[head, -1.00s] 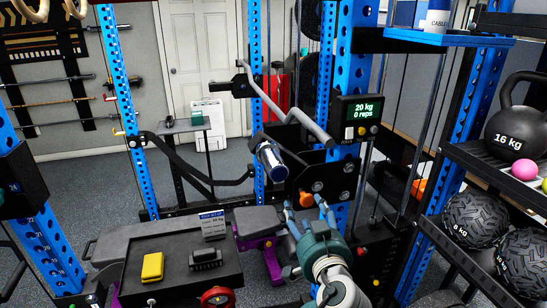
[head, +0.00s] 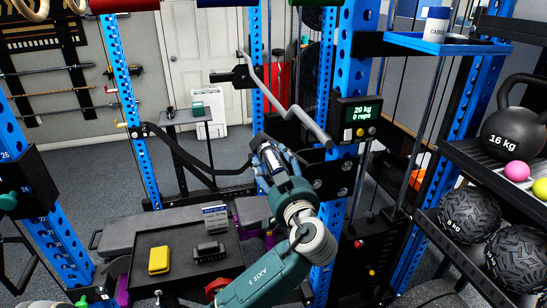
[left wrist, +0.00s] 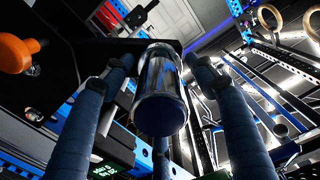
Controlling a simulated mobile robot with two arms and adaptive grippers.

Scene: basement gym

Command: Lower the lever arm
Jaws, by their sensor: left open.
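The lever arm ends in a chrome sleeve (head: 271,157) with a dark end cap, beside the blue rack upright near the middle of the head view. In the left wrist view the chrome sleeve (left wrist: 160,95) points toward the camera, its round dark blue cap facing me. My left gripper (head: 274,168) is at the sleeve in the head view and partly covers it. My right gripper is not in view.
A display (head: 358,118) reading 20 kg, 0 reps is on the upright. A black tray (head: 180,285) with a yellow block (head: 159,260) stands below left, before a bench (head: 128,233). A shelf (head: 470,170) with a kettlebell and balls is at right. An orange knob (left wrist: 17,53) shows beside the fingers.

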